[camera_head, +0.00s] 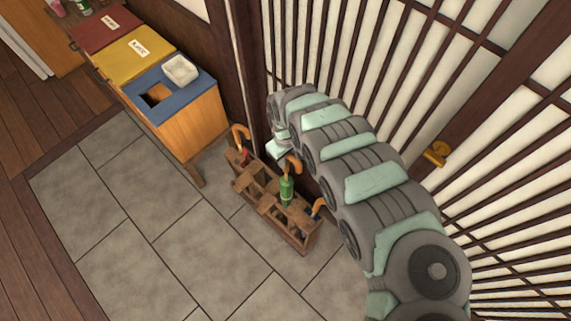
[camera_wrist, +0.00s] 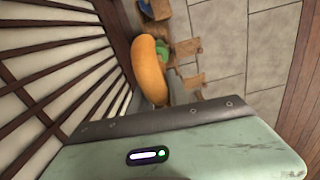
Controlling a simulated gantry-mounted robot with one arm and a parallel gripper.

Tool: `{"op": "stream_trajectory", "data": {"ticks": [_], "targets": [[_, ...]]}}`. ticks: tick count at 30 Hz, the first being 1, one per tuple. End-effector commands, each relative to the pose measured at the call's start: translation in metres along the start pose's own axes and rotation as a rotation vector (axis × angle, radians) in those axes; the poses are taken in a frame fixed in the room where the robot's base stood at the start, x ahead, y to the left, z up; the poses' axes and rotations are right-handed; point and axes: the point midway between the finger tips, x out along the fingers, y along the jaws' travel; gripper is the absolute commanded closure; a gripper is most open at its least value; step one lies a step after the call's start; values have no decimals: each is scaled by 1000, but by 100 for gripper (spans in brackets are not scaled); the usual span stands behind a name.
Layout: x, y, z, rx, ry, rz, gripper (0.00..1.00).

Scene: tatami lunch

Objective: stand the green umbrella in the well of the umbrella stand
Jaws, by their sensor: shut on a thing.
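The green umbrella (camera_head: 287,189) is upright over the wooden umbrella stand (camera_head: 301,243), its curved orange handle at the top. My gripper (camera_head: 285,152) is shut on the green umbrella at its handle. In the wrist view the handle (camera_wrist: 149,68) stands large just beyond my gripper's pale green body, with a bit of green umbrella (camera_wrist: 163,52) behind it. The lower end of the umbrella is hidden among the stand's bars, so I cannot tell whether it is in a well or in front of one.
A red umbrella with an orange handle (camera_head: 241,136) stands at the stand's far end, and a blue one (camera_head: 317,208) at its near end. A slatted screen wall (camera_head: 335,50) is close behind. A bin cabinet (camera_head: 190,128) stands to the left. The tiled floor (camera_head: 130,220) in front is clear.

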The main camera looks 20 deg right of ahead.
Motion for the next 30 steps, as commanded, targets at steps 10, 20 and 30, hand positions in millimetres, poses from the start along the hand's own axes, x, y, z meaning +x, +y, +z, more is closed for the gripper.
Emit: {"op": "stream_trajectory", "data": {"ticks": [10,20,30], "targets": [[-66,1,0,1,2,1,100],[-95,0,-1,-1,1,0,100],[-122,0,0,-1,0,-1,100]]}}
